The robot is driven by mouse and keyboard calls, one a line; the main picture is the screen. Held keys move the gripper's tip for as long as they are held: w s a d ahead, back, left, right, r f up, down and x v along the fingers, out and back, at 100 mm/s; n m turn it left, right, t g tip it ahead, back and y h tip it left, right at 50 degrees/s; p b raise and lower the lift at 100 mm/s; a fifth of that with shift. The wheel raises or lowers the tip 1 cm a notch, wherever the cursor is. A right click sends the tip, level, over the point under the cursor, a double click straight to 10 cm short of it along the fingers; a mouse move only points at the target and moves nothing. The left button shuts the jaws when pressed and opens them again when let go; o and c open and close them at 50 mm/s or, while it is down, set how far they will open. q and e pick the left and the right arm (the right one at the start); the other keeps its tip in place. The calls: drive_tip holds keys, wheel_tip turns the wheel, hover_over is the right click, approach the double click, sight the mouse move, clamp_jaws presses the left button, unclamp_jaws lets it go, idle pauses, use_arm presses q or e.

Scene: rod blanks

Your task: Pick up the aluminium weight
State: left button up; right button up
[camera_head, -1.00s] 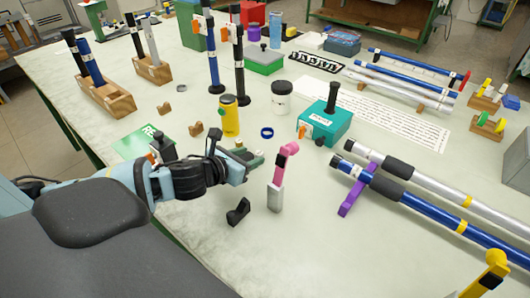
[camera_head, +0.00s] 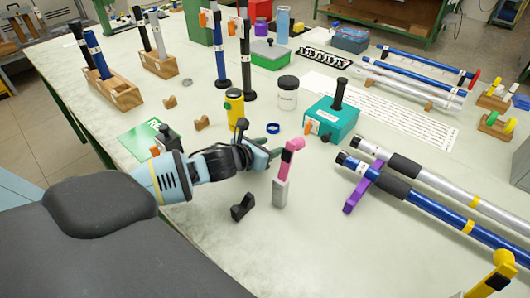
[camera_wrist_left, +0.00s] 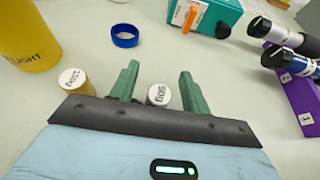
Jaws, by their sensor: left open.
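The aluminium weight (camera_wrist_left: 158,95) is a small grey cylinder with a white labelled top, in the left wrist view. It stands between the two green fingers of my left gripper (camera_wrist_left: 160,74), near their base in the picture. The fingers are open, with a gap on both sides of it. A brass-coloured weight (camera_wrist_left: 75,82) with a white top stands just left of the fingers. In the head view my left gripper (camera_head: 268,155) is low over the table, and I cannot make out the weights there. My right gripper is not in view.
A yellow bottle (camera_head: 235,109) and a blue ring (camera_head: 273,128) are beyond the gripper. A teal box (camera_head: 332,120) stands to the right. A pink-topped grey post (camera_head: 282,185) and a black holder (camera_head: 242,206) are close on the near side.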

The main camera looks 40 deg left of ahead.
use_arm(q)
drive_tip(key=shift+c, duration=0.5)
clamp_jaws()
drive_tip(key=shift+r, duration=0.15)
drive_tip(key=shift+r, duration=1.6)
drive_tip(key=s+a, duration=0.1)
drive_tip(key=s, duration=0.3)
drive_tip(key=s+a, duration=0.1)
drive_tip(key=s, duration=0.3)
drive_tip(key=s+a+r, duration=0.1)
drive_tip(key=s+a, duration=0.1)
drive_tip(key=s, duration=0.2)
drive_tip(key=shift+s+p, duration=0.1)
drive_tip(key=shift+p, duration=0.2)
drive_tip(key=shift+s+a+r, duration=0.15)
drive_tip(key=shift+s, duration=0.2)
drive_tip(key=shift+s+a+r+p, duration=0.1)
drive_tip(key=shift+s+a+p, duration=0.15)
drive_tip(key=shift+s, duration=0.2)
drive_tip(key=shift+s+a+r+p, duration=0.1)
drive_tip(key=shift+s+p, duration=0.2)
drive_tip(key=shift+s, duration=0.3)
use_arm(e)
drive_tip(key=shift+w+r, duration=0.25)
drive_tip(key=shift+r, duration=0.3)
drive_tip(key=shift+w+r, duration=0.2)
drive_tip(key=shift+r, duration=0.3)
